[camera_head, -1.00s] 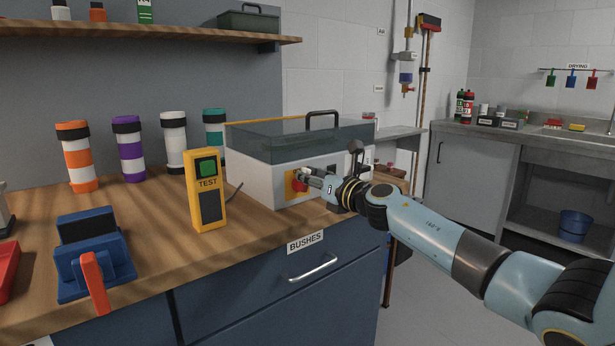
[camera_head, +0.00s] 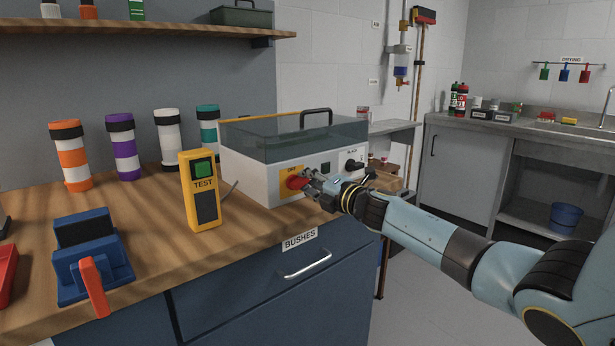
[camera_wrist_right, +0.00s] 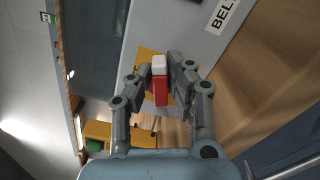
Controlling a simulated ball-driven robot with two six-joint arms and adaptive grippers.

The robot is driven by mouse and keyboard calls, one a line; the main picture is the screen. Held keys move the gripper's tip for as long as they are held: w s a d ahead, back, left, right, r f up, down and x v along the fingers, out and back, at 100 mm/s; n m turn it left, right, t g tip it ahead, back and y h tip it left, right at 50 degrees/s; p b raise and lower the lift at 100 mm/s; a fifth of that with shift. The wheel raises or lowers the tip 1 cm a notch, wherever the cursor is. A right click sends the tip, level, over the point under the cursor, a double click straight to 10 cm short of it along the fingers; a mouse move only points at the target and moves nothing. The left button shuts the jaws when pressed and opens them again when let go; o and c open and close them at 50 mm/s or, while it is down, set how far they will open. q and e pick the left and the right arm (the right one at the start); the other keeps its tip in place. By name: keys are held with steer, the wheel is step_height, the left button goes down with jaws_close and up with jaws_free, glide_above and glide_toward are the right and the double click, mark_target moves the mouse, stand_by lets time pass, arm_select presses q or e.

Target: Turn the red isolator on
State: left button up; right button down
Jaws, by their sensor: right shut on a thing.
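The red isolator (camera_head: 294,182) is a red knob on a yellow plate on the front of a grey-white box with a clear lid (camera_head: 290,140). My right gripper (camera_head: 308,181) is at the knob from the right. In the right wrist view the red handle with a white end (camera_wrist_right: 160,82) sits between the fingertips (camera_wrist_right: 168,80), and the gripper is shut on it. The yellow plate (camera_wrist_right: 150,62) shows behind it. The fingers partly hide the plate in the head view. My left gripper is not in view.
A yellow tester marked TEST (camera_head: 202,192) stands on the wooden bench left of the box. A black knob (camera_head: 354,165) and a small dark square button (camera_head: 326,168) are on the same panel. A blue device with an orange-red lever (camera_head: 92,255) sits front left.

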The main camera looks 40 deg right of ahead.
steer(key=shift+d+f+m+p, duration=0.1)
steer(key=shift+f+m+p, duration=0.15)
steer(key=shift+m, duration=0.85)
steer(key=shift+f+m+p, duration=0.25)
steer(key=shift+m, duration=0.85)
steer(key=c, duration=1.3)
jaws_free()
steer(key=shift+s, duration=0.1)
steer(key=s, duration=0.8)
steer(key=s+d, duration=0.1)
steer(key=s, duration=0.2)
steer(key=shift+s, duration=0.4)
steer(key=shift+f, duration=0.1)
